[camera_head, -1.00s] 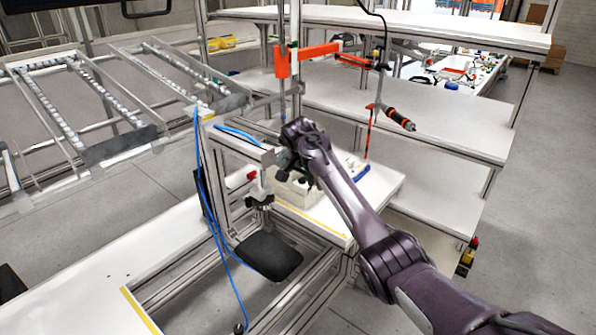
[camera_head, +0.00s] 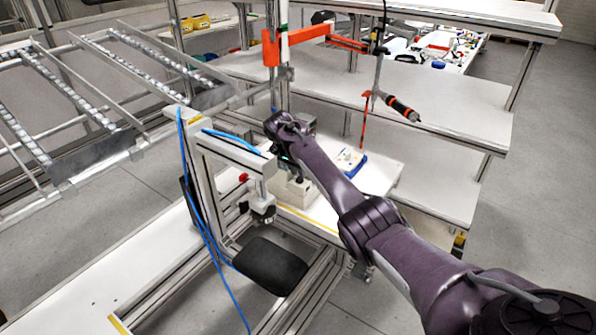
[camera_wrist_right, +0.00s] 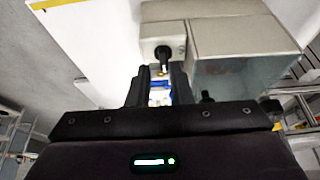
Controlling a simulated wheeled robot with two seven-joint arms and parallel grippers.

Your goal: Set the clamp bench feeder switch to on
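The feeder switch (camera_wrist_right: 164,56) is a dark rotary knob on a small pale grey housing, seen in the right wrist view. It sits beside a larger grey box (camera_wrist_right: 240,50); the box also shows in the head view (camera_head: 294,193). My right gripper (camera_wrist_right: 162,78) has its two black fingers apart, with the knob just ahead of the gap between the tips. Contact cannot be told. In the head view my right gripper (camera_head: 294,165) is above the box and hides the switch. The clamp bench frame (camera_head: 228,150) stands left of it. My left gripper is not in view.
A clamp (camera_head: 262,206) hangs from the frame above a black pad (camera_head: 270,265). Blue hoses (camera_head: 190,185) run down the frame. A blue-and-white item (camera_head: 350,162) lies right of the box. An orange-and-black tool (camera_head: 402,108) hangs over the shelves (camera_head: 400,150).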

